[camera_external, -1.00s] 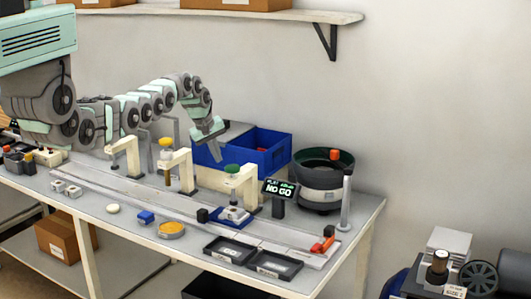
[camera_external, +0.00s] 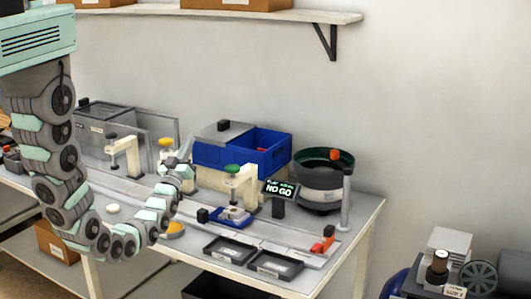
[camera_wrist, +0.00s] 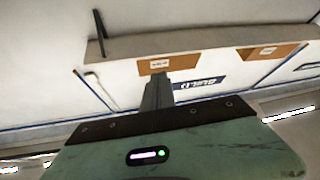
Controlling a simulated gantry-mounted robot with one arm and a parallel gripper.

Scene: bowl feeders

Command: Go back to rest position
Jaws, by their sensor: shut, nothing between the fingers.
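My gripper (camera_external: 187,143) is raised over the left-middle part of the workbench in the external view, its fingers pointing up. My arm hangs from the mount at the left and curls down past the bench's front edge, then up again. In the wrist view my gripper (camera_wrist: 158,78) is shut and empty, pointing toward the wall and shelf. It holds none of the parts on the bench.
The workbench (camera_external: 345,222) carries a blue bin (camera_external: 262,153), a bowl feeder (camera_external: 320,185), a NO GO display (camera_external: 280,189), two black trays (camera_external: 228,250) and cream presses (camera_external: 240,178). A wall shelf (camera_external: 270,14) with cardboard boxes (camera_wrist: 153,66) is above. Space over the bench's right is clear.

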